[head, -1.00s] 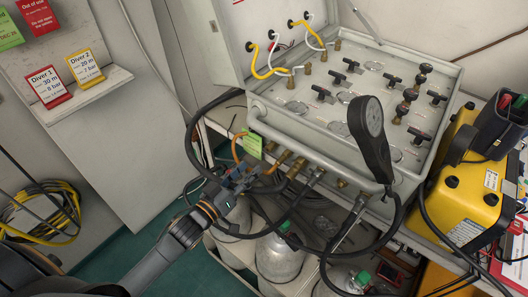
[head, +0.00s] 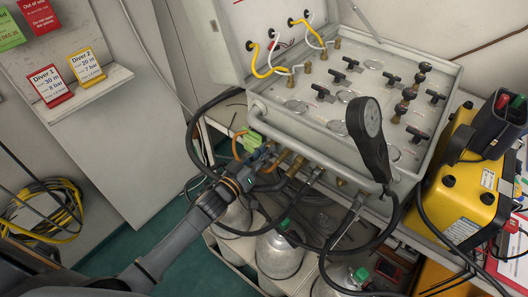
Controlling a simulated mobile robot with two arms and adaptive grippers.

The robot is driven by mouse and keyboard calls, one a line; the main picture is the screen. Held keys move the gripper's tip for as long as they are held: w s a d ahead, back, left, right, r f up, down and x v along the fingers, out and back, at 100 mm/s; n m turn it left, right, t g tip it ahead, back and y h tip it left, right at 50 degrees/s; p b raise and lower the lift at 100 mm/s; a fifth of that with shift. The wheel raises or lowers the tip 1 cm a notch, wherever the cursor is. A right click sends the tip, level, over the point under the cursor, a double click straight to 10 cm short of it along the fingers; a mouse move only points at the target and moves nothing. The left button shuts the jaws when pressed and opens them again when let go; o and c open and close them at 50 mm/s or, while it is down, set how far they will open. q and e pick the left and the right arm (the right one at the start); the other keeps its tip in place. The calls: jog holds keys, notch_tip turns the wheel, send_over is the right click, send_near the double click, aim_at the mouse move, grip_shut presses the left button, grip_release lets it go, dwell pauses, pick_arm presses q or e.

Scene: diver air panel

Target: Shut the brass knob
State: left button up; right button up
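The air panel (head: 318,118) is an open grey case on a shelf. Brass fittings (head: 298,165) stick out of its front side, with hoses below. I cannot tell which brass part is the knob; some may be hidden behind my gripper. My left gripper (head: 266,157) is at the left end of this row, by a green tag (head: 251,140), close to or touching the leftmost fitting. Its fingers are small and dark against the hoses, so their opening is unclear. My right gripper is not in view.
A yellow case (head: 460,195) stands at right. A small ledge with cards (head: 85,66) is at upper left.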

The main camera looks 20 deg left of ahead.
pick_arm(q)
grip_shut()
jog(key=shift+a+m+b, duration=0.1)
jog(key=shift+m+b, duration=0.65)
jog(key=shift+m, duration=6.25)
